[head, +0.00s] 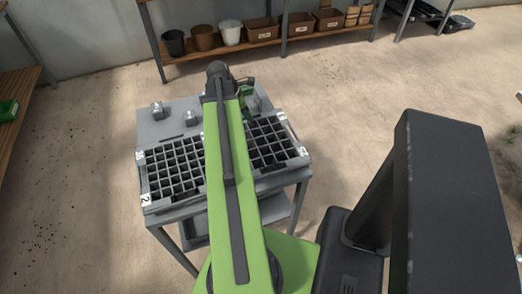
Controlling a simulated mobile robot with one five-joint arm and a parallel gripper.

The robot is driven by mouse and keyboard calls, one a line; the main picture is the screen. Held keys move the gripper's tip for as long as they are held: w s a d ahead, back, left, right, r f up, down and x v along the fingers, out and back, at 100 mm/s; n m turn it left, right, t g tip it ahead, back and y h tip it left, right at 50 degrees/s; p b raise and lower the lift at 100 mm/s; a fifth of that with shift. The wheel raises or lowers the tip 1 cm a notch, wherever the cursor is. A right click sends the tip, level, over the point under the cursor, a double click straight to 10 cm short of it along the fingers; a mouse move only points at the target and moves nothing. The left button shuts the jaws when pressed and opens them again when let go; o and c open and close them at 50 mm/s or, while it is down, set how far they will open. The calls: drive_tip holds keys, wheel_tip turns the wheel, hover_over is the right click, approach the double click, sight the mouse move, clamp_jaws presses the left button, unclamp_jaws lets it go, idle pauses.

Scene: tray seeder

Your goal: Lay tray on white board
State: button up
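A dark seed tray (172,166) with small square cells lies on the left half of a grey table (190,106). A second dark tray (268,142) with larger cells lies on the right half. My green arm crosses between them and hides their inner edges. I cannot make out a white board for sure; only small white numbered tags show at the tray corners. My gripper is at the far end of my arm, mostly hidden behind the arm's dark end joint, so its fingers cannot be made out.
A green item (248,115) is partly hidden behind my arm. A wooden shelf (270,42) with pots and boxes stands behind. A wooden bench (20,88) is at left. Floor around the table is clear.

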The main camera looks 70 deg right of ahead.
drive_tip(key=shift+s+f, duration=0.1)
drive_tip(key=shift+f, duration=0.1)
drive_tip(key=shift+f, duration=0.25)
idle(0.3)
clamp_jaws()
